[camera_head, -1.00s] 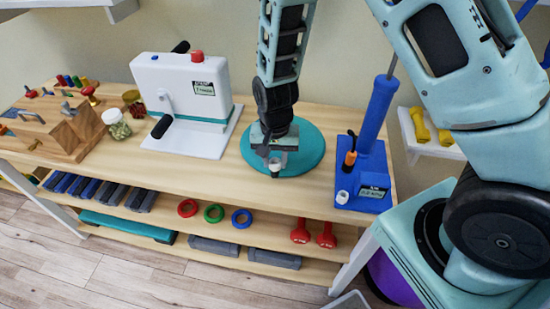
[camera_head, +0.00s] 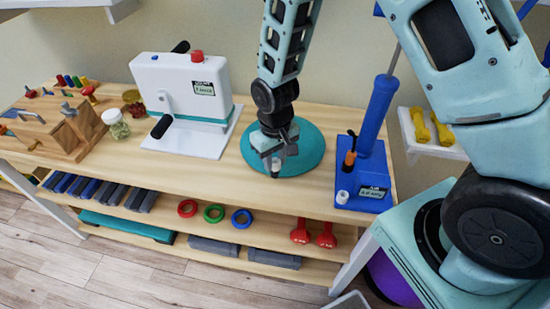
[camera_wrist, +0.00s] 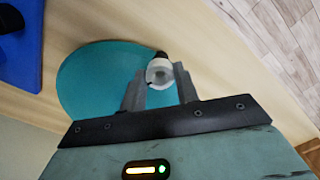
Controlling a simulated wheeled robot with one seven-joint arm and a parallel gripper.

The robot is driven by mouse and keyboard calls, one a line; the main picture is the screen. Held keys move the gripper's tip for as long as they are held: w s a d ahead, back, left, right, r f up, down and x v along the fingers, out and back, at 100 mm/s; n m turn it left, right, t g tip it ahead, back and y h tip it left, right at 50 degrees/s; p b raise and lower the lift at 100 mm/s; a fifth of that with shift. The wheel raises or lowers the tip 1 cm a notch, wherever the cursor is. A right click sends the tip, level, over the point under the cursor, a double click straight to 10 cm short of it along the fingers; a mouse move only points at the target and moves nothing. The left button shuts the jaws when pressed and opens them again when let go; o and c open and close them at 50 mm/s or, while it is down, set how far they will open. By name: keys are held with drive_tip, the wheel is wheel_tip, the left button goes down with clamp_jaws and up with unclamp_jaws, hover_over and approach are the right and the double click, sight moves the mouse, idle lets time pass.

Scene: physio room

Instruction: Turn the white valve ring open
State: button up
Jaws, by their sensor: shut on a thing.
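The white valve ring (camera_wrist: 159,72) sits at the rim of a round teal cushion (camera_wrist: 90,88) in the wrist view, with a small dark part beside it. My gripper (camera_wrist: 160,84) is shut on the ring, one grey finger on each side. In the head view my gripper (camera_head: 277,153) points down at the front of the teal cushion (camera_head: 311,150). The ring (camera_head: 276,165) shows as a small pale piece below the fingers, partly hidden. I cannot read any marking on it.
A blue pump (camera_head: 374,115) with a white cap (camera_head: 343,197) stands to the right on the bench (camera_head: 225,176). A white crank machine (camera_head: 178,88) stands to the left, with a jar (camera_head: 115,124) beyond it. The bench front between them is clear.

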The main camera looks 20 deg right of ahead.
drive_tip(key=shift+n, duration=0.5)
drive_tip(key=o, duration=1)
drive_tip(key=shift+c, duration=0.2)
